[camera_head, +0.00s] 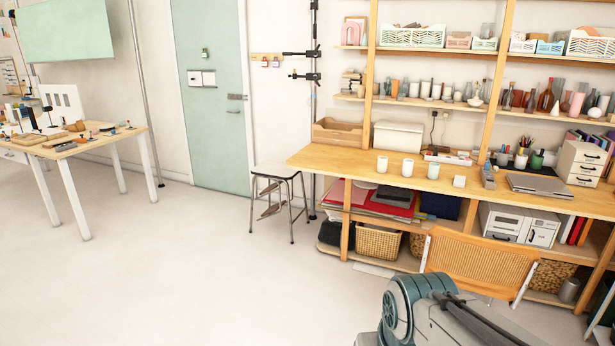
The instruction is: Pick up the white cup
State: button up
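A few white cups stand upright in a row on the wooden desk (335,161). One white cup (382,164) is at the left, another white cup (407,168) is beside it, and a third pale cup (433,172) is to the right. The cups stand apart from each other. I cannot tell which one is the task's cup. Part of my arm shows at the bottom right, in front of the desk and well short of the cups. My gripper is not in the picture.
A small white block (459,181) lies right of the cups. A wooden chair with a woven back (480,262) stands in front of the desk. A stool (278,175) is at the desk's left end. Open floor (220,275) lies to the left.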

aim_at(409, 164)
jog(key=z, duration=0.05)
jog(key=i, duration=1.7)
jog(key=z, duration=0.35)
jog(key=i, duration=1.55)
jog(key=z, duration=0.4)
jog(key=i, duration=1.25)
jog(key=z, duration=0.15)
